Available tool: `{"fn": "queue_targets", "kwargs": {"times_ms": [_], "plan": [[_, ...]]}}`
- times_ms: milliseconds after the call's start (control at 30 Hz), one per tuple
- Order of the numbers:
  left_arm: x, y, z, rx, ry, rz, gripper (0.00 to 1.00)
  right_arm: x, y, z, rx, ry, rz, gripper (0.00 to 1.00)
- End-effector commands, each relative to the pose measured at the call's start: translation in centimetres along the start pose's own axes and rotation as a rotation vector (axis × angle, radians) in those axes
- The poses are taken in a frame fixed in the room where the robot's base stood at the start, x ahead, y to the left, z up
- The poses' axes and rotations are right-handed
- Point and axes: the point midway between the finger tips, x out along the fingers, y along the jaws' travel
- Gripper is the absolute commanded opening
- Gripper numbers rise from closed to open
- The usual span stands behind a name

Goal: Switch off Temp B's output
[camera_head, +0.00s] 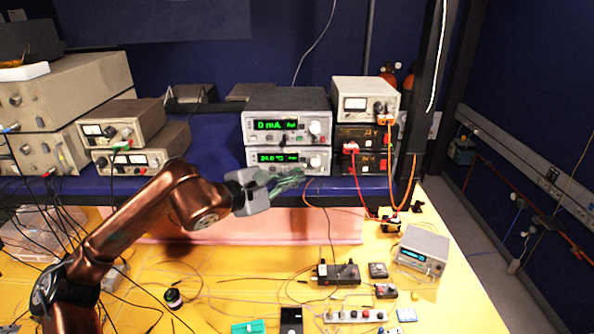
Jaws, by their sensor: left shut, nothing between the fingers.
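Two stacked grey instruments with green displays stand on the blue shelf in the head view. The upper instrument (287,122) reads about "0 mA". The lower instrument (258,159) shows what looks like a temperature near 24 °C, with a round knob at its right. I cannot read a "Temp B" label on either one, nor tell whether an output is on. My left gripper (288,183) is shut and empty, just in front of and below the lower instrument's front panel. I cannot tell whether its fingertips touch the panel. My right gripper is not in view.
A meter unit (364,100) and two black power supplies (359,136) with red and orange cables stand to the right. Beige instruments (63,96) fill the shelf's left. A dark post (424,110) rises on the right. Small electronics and loose wires lie on the yellow table (452,305).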

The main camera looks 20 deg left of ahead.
Motion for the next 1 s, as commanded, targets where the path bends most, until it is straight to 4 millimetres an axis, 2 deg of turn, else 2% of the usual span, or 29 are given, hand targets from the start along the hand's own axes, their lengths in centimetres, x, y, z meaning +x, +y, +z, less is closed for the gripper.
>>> {"fn": "queue_targets", "kwargs": {"times_ms": [1000], "plan": [[0.59,0.44,-0.38,0.0,0.0,0.0,0.0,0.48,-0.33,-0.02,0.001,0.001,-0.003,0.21]]}}
